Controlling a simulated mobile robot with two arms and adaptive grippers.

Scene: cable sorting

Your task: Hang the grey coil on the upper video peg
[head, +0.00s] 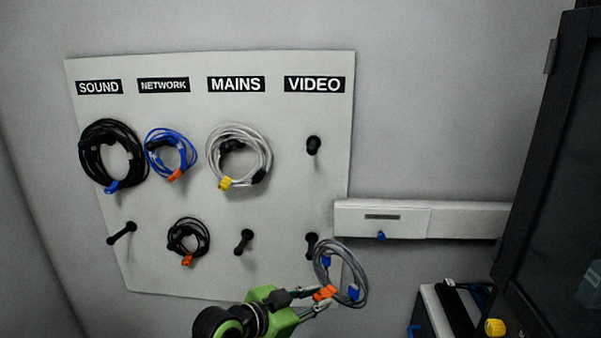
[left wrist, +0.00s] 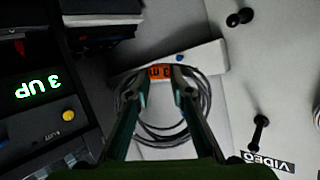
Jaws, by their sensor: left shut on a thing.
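The grey coil (head: 350,277) has blue connectors and an orange tag. My left gripper (head: 322,299) is shut on it at the orange tag, in front of the lower part of the board's right side. In the left wrist view the coil (left wrist: 206,98) hangs between and behind the fingers of my left gripper (left wrist: 160,80). The upper video peg (head: 313,146) is bare, under the VIDEO label (head: 314,85). The lower video peg (head: 311,244) is just left of the coil; I cannot tell whether they touch. My right gripper is not in view.
The white board (head: 180,275) also holds a black coil (head: 84,150), a blue coil (head: 152,149), a white coil (head: 213,152) and a small black coil (head: 173,237). A wall trunking (head: 465,222) and a dark cabinet (head: 545,190) stand right. The wall above the trunking is clear.

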